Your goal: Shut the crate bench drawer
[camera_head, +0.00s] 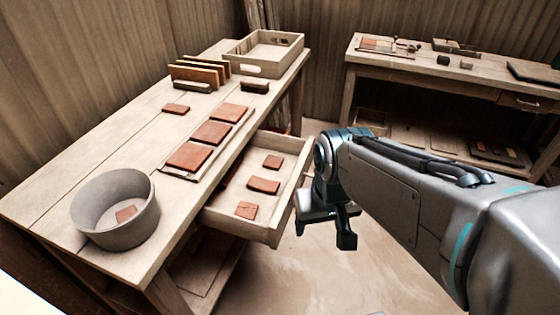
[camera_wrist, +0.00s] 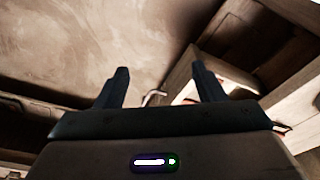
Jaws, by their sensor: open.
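The crate bench drawer (camera_head: 285,225) is pulled out from the bench (camera_head: 137,98) in the head view. Several reddish tiles, one of them a tile (camera_head: 263,185) in the middle, lie inside it. My gripper (camera_head: 328,232) is just to the right of the drawer's front, in front of it and pointing down. Whether it touches the front I cannot tell. In the wrist view my gripper (camera_wrist: 159,88) shows its two fingers apart with nothing between them. A pale wooden part and a thin curved handle-like piece show near the fingers there.
On the bench stand a grey bowl (camera_head: 82,217) with a tile piece in it, a row of tiles on a board (camera_head: 225,135), and a wooden crate (camera_head: 264,50). A second bench (camera_head: 450,83) stands at the back right. The floor (camera_head: 320,280) below my gripper is clear.

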